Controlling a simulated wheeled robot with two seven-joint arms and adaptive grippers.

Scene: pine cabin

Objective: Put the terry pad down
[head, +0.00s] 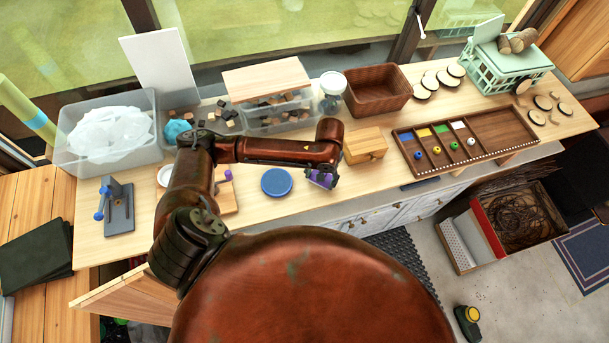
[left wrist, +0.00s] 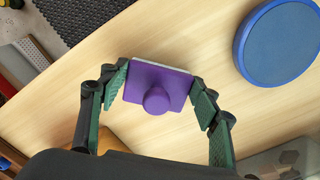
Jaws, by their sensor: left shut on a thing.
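The terry pad (left wrist: 175,82) shows in the left wrist view as a square purple block with a round purple knob and a thin pale layer along its far edge. My left gripper (left wrist: 160,90) is shut on it, with the green-lined fingers at its two sides. In the head view the purple pad (head: 319,180) shows under the end of my left arm, at my left gripper (head: 326,172), above the front part of the bench. I cannot tell whether its underside touches the wood. My right gripper is in neither view.
A round blue disc (head: 276,182) lies just left of the pad; it also shows in the left wrist view (left wrist: 280,42). A wooden block (head: 364,146) and a divided tray (head: 478,146) stand to the right. A purple-knobbed piece (head: 228,175) is further left. Bare wood surrounds the pad.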

